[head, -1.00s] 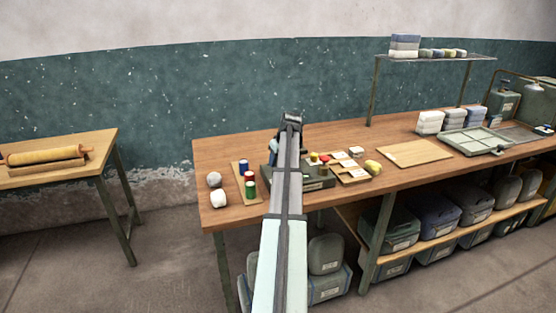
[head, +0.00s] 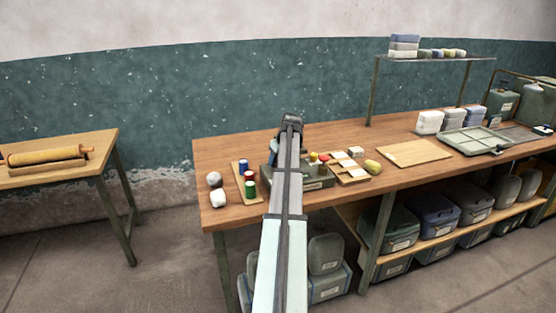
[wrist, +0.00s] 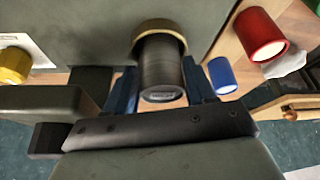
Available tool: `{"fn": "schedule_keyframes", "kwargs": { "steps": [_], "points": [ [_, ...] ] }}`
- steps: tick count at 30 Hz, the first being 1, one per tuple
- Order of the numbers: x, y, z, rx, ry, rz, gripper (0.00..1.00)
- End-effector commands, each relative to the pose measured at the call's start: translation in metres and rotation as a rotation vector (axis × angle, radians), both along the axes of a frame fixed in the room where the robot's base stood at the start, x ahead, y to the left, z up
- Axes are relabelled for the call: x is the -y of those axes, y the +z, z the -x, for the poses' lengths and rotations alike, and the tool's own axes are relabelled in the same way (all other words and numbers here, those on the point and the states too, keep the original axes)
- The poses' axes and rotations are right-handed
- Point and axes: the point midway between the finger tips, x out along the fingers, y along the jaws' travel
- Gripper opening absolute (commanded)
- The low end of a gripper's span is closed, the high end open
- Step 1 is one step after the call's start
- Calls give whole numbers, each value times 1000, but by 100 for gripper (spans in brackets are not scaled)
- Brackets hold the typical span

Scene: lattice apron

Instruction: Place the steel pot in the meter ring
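The steel pot (wrist: 160,72), a dark grey cylinder with a pale label on its near end, sits between the two blue fingers of my gripper (wrist: 162,88) in the wrist view. The fingers lie close along both its sides and appear shut on it. The brass meter ring (wrist: 160,27) surrounds the pot's far end, on a grey-green housing (wrist: 95,20). I cannot tell how deep the pot is in the ring. In the head view my arm hides the pot and ring; part of the housing (head: 318,183) shows beside it.
Red (wrist: 262,35) and blue (wrist: 222,76) cylinders stand close right of my gripper in the wrist view. A yellow knob (wrist: 14,65) is at left. In the head view, a wooden board (head: 415,153) lies further right; the bench (head: 225,150) is clear behind the small cylinders.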

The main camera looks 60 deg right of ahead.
Motion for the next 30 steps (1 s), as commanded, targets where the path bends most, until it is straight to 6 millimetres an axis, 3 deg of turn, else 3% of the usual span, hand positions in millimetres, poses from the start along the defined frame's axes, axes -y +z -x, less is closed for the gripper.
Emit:
{"fn": "schedule_keyframes", "kwargs": {
  "steps": [1, 14, 20, 30],
  "points": [
    [-7, -13, 1, -16, 3, -22, 73],
    [-9, -10, 0, -15, 6, -22, 74],
    [-12, 12, 5, -12, 6, -20, 74],
    [-19, 75, 26, -8, 3, -13, 74]
  ]
}}
